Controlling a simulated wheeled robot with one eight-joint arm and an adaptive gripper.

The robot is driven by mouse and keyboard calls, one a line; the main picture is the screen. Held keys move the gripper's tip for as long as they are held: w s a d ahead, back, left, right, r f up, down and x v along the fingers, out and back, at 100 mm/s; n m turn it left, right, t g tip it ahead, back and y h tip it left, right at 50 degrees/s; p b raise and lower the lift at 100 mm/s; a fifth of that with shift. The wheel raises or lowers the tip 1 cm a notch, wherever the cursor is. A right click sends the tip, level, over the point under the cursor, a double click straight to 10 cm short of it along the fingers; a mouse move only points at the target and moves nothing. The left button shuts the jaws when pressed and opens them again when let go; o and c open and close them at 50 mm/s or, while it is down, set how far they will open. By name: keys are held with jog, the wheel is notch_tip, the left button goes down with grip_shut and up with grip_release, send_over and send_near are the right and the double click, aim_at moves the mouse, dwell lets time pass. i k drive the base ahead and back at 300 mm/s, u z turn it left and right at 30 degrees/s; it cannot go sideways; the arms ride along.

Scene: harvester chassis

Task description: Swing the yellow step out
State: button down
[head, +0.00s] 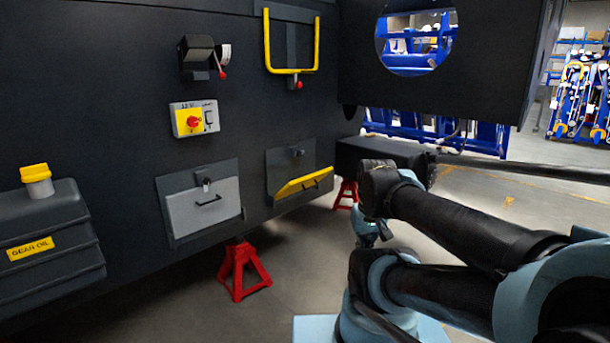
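The yellow step (304,182) is a narrow yellow panel with a small dark handle, low on the dark chassis side in the head view. It sits in a grey recessed plate (279,172) and looks tilted, its right end higher in the picture. A small dark latch or knob (297,152) is above it. My arm comes in from the right and stands to the right of the step, apart from it. My gripper (378,238) seems to be the small dark end below the arm's elbow, partly hidden by my arm; its fingers are too small to read.
A yellow U-shaped rail (292,71) is above the step. A grey hatch (204,207), a red-knob switch box (194,119) and a gear oil tank (45,245) are to the left. Red stands (243,270) are under the chassis. A dark beam (385,153) juts out right of the step.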

aim_at(306, 182)
jog(key=i, duration=1.05)
jog(key=u, duration=0.2)
